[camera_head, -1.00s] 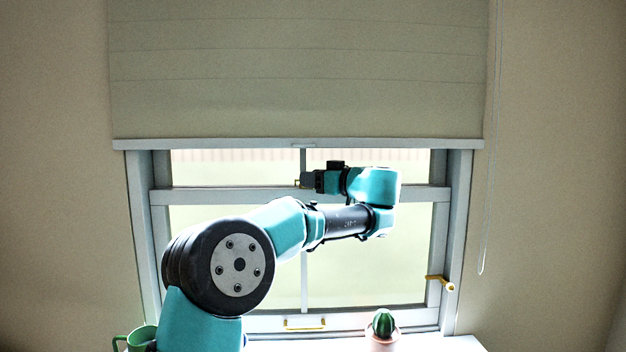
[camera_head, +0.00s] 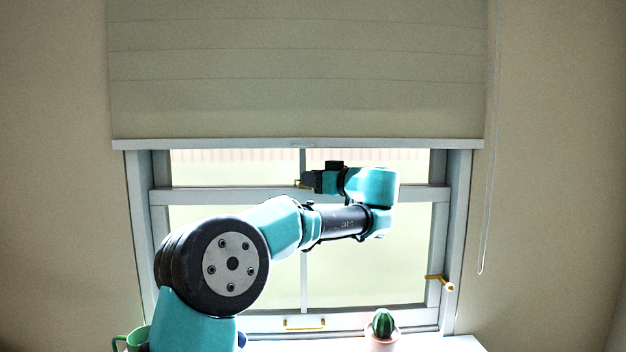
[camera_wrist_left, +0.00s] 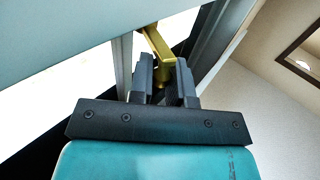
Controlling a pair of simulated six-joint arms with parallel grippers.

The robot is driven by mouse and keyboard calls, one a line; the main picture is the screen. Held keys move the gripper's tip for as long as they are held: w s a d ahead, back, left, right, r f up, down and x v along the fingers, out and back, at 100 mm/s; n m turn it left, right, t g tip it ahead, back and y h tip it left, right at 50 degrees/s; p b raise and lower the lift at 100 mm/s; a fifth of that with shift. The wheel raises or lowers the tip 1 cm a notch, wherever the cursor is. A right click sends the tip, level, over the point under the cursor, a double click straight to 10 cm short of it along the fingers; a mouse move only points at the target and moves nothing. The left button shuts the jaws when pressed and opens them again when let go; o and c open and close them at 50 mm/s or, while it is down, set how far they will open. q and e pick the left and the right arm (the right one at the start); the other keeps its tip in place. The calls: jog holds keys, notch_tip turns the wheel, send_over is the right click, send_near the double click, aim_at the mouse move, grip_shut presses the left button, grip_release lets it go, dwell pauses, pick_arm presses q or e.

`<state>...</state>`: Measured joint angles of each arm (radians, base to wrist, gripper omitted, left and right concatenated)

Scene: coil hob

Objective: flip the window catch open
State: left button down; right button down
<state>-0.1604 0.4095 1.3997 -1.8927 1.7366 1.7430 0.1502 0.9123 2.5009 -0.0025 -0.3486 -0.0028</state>
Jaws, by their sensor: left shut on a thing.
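The window catch (camera_head: 299,184) is a small brass-yellow piece on the middle rail of the sash window. In the left wrist view its yellow lever (camera_wrist_left: 155,42) runs down between the fingers. My left gripper (camera_head: 308,181) is at the catch, coming from the right. In the left wrist view my left gripper (camera_wrist_left: 166,70) is shut on the lever, one dark finger on each side. The lever's lower end is partly hidden between the fingers. My right gripper is in neither view.
A roller blind (camera_head: 300,70) hangs above, its cord (camera_head: 488,200) at the right. A brass handle (camera_head: 441,283) sticks out at the right frame, and a sash lift (camera_head: 304,323) sits low. A potted cactus (camera_head: 383,324) and a green mug (camera_head: 136,340) stand on the sill.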

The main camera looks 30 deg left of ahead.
pick_arm(q)
jog(key=shift+s+a+m+t+h, duration=0.3)
jog(key=shift+m+t+h, duration=0.15)
jog(key=shift+m+t, duration=0.75)
jog(key=shift+s+a+m+t+h, duration=0.2)
jog(key=shift+s+m+t+h, duration=0.3)
jog(key=shift+t, duration=1.1)
jog(key=shift+s+a+m+t+h, duration=0.2)
jog(key=shift+m+t+h, duration=0.25)
jog(key=shift+m+t, duration=0.8)
jog(key=shift+a+t, duration=0.1)
jog(key=shift+t, duration=0.15)
jog(key=c, duration=1.1)
grip_release()
jog(key=v, duration=1.7)
jog(key=shift+d, duration=0.2)
